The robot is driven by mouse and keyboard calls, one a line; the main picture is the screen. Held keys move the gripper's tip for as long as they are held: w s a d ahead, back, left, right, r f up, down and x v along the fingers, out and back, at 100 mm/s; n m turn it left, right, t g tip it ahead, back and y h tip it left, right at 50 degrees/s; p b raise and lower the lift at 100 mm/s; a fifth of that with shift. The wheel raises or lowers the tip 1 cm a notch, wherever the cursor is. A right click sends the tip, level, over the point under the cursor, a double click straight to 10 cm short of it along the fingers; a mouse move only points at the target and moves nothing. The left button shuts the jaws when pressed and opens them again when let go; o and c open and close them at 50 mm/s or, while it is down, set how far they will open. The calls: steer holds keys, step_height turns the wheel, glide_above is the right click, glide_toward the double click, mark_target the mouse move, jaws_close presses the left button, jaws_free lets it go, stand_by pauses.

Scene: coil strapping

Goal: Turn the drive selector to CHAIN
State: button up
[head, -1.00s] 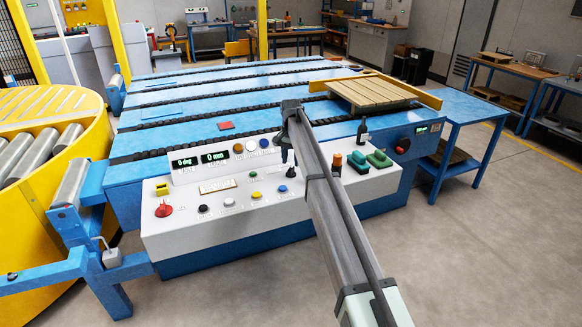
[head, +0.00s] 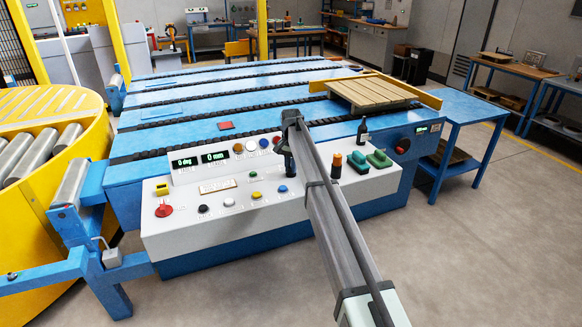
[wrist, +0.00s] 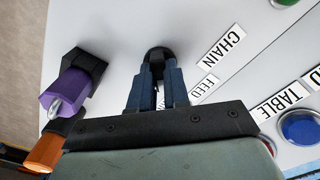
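The drive selector (wrist: 157,53) is a black rounded knob on the white panel, seen at the fingertips in the wrist view. The CHAIN label (wrist: 222,48) lies to its right, with the FEED label (wrist: 203,89) closer to the fingers. My gripper (wrist: 159,80) has its two dark blue fingers close together, one on each side of the knob, and appears shut on it. The fingers cover part of the knob, so its pointing direction is unclear. In the head view my gripper (head: 289,170) is at the panel's right part and hides the selector.
The white control panel (head: 240,225) carries a red knob (head: 163,210), coloured buttons and two displays. In the wrist view a purple part (wrist: 68,92) and an orange part (wrist: 43,153) stand close on the left. A blue button (wrist: 300,127) is at right.

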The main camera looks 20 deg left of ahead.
jaws_close()
steer(key=shift+n, duration=0.3)
steer(key=n, duration=1.7)
steer(key=shift+n, duration=0.3)
stand_by(0.3)
steer(key=o, duration=0.6)
jaws_free()
